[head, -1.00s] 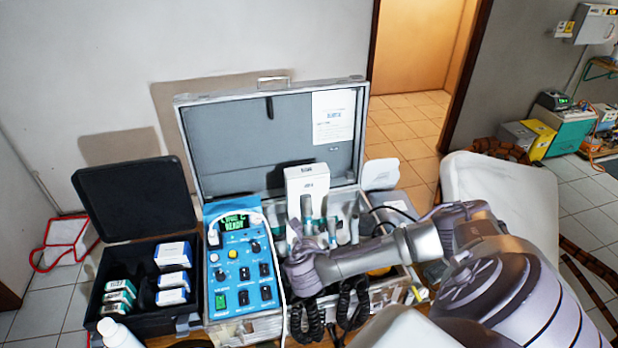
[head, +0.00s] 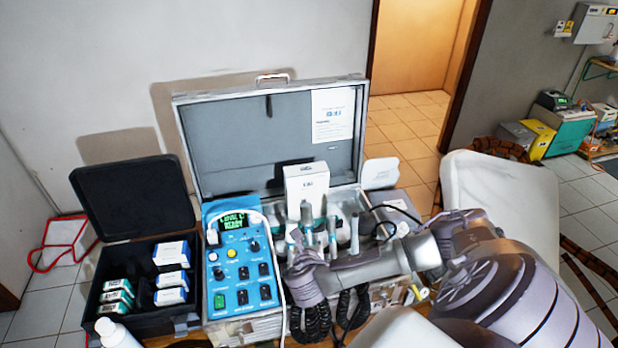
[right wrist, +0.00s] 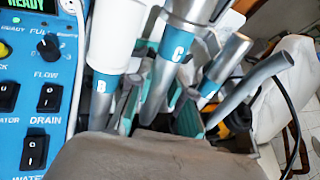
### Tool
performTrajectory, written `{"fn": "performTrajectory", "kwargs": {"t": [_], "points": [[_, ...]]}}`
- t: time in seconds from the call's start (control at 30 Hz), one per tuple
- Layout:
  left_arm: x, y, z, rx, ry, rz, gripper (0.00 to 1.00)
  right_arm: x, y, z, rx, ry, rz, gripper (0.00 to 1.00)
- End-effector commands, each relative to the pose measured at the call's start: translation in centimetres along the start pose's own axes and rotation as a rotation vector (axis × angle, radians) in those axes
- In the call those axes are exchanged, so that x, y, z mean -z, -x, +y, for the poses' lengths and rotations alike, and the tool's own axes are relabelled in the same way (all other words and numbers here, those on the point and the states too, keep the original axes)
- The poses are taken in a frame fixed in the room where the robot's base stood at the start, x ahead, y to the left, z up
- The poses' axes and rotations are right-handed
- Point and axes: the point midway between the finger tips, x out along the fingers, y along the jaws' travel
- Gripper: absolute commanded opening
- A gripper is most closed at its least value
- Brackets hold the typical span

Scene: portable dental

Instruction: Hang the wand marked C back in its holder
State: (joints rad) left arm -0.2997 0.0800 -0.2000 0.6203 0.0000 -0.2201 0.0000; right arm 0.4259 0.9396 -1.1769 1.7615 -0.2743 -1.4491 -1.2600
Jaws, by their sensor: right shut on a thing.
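The wand marked C (right wrist: 177,52) stands large in the middle of the right wrist view, grey with a blue band and a white C. It is slightly tilted, and its lower end passes among the green and grey holder parts (right wrist: 188,118). My right gripper (head: 301,258) is shut at the front of the case's wand area, apparently on wand C; its fingers' contact is hidden. Its body (right wrist: 150,158) fills the bottom of the right wrist view. I cannot tell whether the wand is seated. My left gripper is out of view.
The white wand marked B (right wrist: 106,60) is close left of wand C, with other grey wands to the right. The blue control panel (head: 219,270) is left of my gripper. A white box (head: 306,184) stands behind, before the open lid (head: 230,150). Coiled black cords (head: 310,318) hang in front.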

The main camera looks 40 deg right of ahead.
Motion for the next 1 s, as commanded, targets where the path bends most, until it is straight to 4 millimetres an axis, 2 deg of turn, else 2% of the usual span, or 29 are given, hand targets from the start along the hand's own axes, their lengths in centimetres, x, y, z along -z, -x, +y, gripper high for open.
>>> {"fn": "performTrajectory", "kwargs": {"t": [0.2, 0.63, 1.0], "points": [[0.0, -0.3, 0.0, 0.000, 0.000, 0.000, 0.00, 1.0, -0.1, 0.1, -0.001, -0.002, 0.000, 0.00], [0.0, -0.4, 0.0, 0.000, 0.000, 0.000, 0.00, 1.2, -0.2, 0.0, -0.001, -0.001, 0.000, 0.00], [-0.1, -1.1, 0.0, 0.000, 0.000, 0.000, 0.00, 2.7, -0.4, 0.0, 0.000, 0.001, 0.000, 0.00]]}}
